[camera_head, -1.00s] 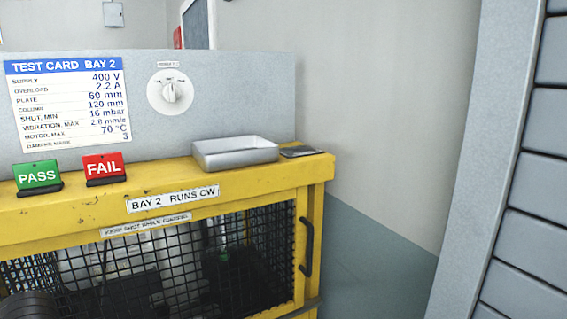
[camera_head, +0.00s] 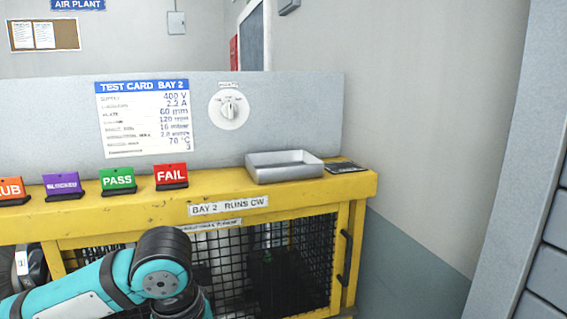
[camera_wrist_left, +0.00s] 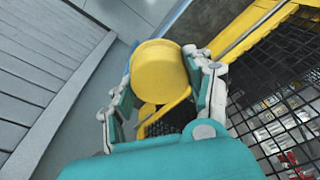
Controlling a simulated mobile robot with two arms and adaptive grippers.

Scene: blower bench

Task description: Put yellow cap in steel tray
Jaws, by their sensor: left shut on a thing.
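The yellow cap (camera_wrist_left: 160,70) is a round, smooth piece held between the fingers of my left gripper (camera_wrist_left: 163,88) in the left wrist view. The gripper is shut on it. In the head view my left arm reaches in from the lower left in front of the mesh cage, and its gripper and the cap are out of that picture. The steel tray (camera_head: 285,177) is shallow and rectangular, and sits near the right end of the yellow bench ledge. Its visible inside looks empty. My right gripper is in neither view.
Purple, green PASS (camera_head: 118,181) and red FAIL (camera_head: 171,176) signs stand on the yellow ledge (camera_head: 230,190) left of the tray. A dark flat item (camera_head: 346,168) lies right of it. A grey panel with a dial (camera_head: 229,109) rises behind. Louvred panelling stands at the right.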

